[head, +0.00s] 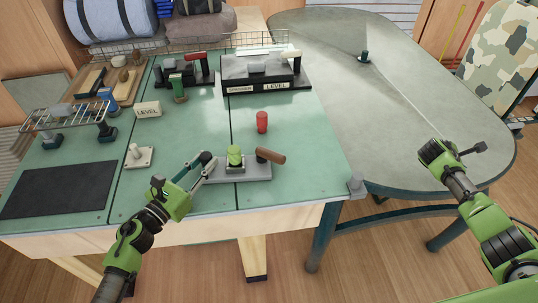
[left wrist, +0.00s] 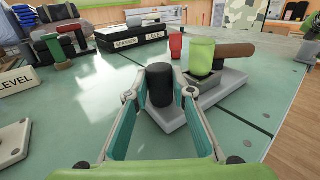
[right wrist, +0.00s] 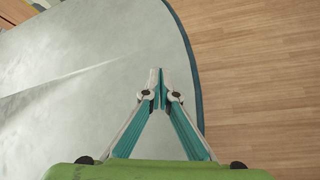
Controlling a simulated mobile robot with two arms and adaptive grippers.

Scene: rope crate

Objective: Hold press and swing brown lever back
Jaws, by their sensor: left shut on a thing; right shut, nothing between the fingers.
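The press has a grey base (head: 256,169) near the table's front edge, with a light green cylinder (head: 235,155) standing on it. The brown lever (head: 270,156) lies roughly level and points right from the green cylinder; it also shows in the left wrist view (left wrist: 228,50). A black upright post (left wrist: 160,84) stands at the base's near end. My left gripper (head: 207,164) is shut around this post, a finger on each side. My right gripper (right wrist: 160,74) is shut and empty, above the grey-green round-edged table, far to the right of the press.
A red cylinder (head: 262,122) stands behind the press. A white plate with a knob (head: 138,156) lies to its left, and a LEVEL sign (head: 148,109) is farther back. A black rack (head: 262,80) stands at the back. The tabletop right of the lever is clear.

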